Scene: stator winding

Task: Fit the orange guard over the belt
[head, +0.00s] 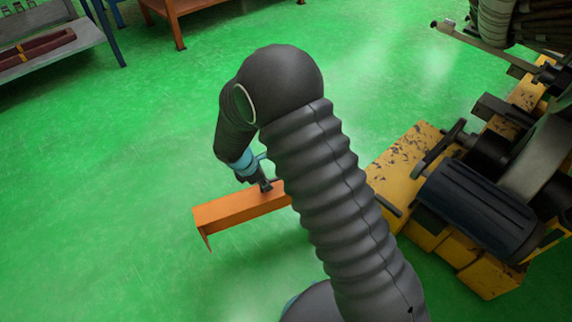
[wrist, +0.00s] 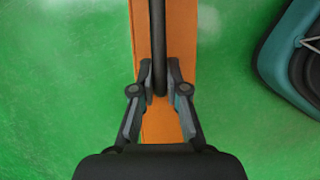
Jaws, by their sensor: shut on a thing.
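The orange guard (head: 232,211) is a long channel held above the green floor, left of the yellow machine, in the head view. One end of it is hidden behind my arm. My gripper (head: 265,185) is at its upper side. In the wrist view my gripper (wrist: 159,75) is shut on a dark bar (wrist: 158,35) that runs along the top of the orange guard (wrist: 183,35). The belt cannot be made out. The yellow machine (head: 405,155) carries a dark ribbed motor (head: 480,212) and a large grey wheel (head: 540,155).
A thin dark rod or lever (head: 387,204) sticks out from the machine's near side, close to my arm. An orange table (head: 178,12) and a grey bench (head: 50,45) stand at the back left. The green floor (head: 110,130) on the left is clear.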

